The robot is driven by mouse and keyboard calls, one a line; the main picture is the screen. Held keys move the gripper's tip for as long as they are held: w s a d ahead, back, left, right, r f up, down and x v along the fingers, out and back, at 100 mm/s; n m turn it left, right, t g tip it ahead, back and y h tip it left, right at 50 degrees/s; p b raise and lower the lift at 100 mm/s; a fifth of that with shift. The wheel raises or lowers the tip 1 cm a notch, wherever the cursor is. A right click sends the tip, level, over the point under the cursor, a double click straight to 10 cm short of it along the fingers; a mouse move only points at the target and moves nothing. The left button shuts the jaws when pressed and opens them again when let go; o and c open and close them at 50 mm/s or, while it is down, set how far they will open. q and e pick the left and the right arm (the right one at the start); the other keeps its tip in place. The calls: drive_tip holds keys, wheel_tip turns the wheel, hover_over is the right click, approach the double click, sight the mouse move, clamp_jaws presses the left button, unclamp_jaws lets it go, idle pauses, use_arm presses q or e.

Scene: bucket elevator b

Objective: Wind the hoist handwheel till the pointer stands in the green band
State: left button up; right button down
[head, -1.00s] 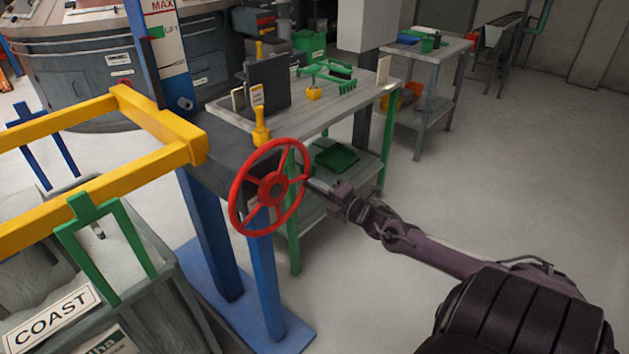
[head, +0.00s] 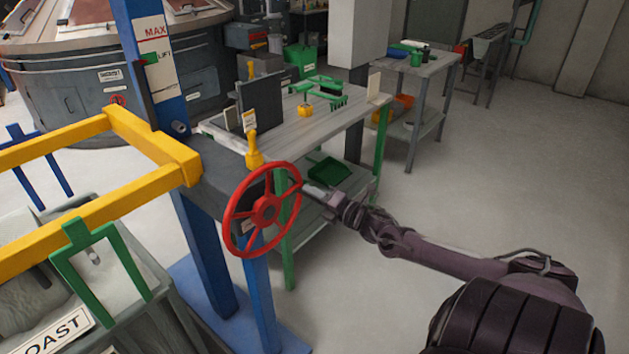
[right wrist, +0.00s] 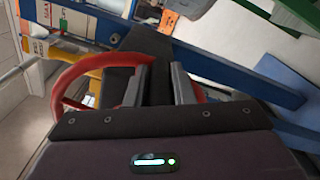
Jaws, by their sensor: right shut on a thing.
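The red hoist handwheel (head: 265,211) stands on the blue frame in the head view. My right gripper (head: 302,187) is shut on the right side of its rim. In the right wrist view, the dark fingers (right wrist: 160,86) close around the red rim (right wrist: 88,68). The white scale plate (head: 153,42) on the blue post reads MAX above and LIFT lower down. A small green mark (head: 151,58) sits beside LIFT; I cannot tell whether it is the band or the pointer. My left gripper is out of view.
A yellow frame (head: 103,116) and a grey bin with a green bracket (head: 140,270) stand at left. The floor at right is clear.

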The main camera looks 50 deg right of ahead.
drive_tip(key=shift+w+r, duration=0.15)
drive_tip(key=shift+r, duration=0.4)
drive_tip(key=c, duration=1.3)
unclamp_jaws()
drive_tip(key=shift+o, duration=0.2)
drive_tip(key=shift+a+f, duration=0.1)
drive_tip(key=shift+a, duration=0.1)
drive_tip(key=shift+f, duration=0.1)
drive_tip(key=shift+d, duration=0.1)
drive_tip(key=shift+s+f, duration=0.15)
drive_tip(key=shift+s, duration=0.4)
drive_tip(key=s, duration=0.7)
drive_tip(key=shift+d, duration=0.25)
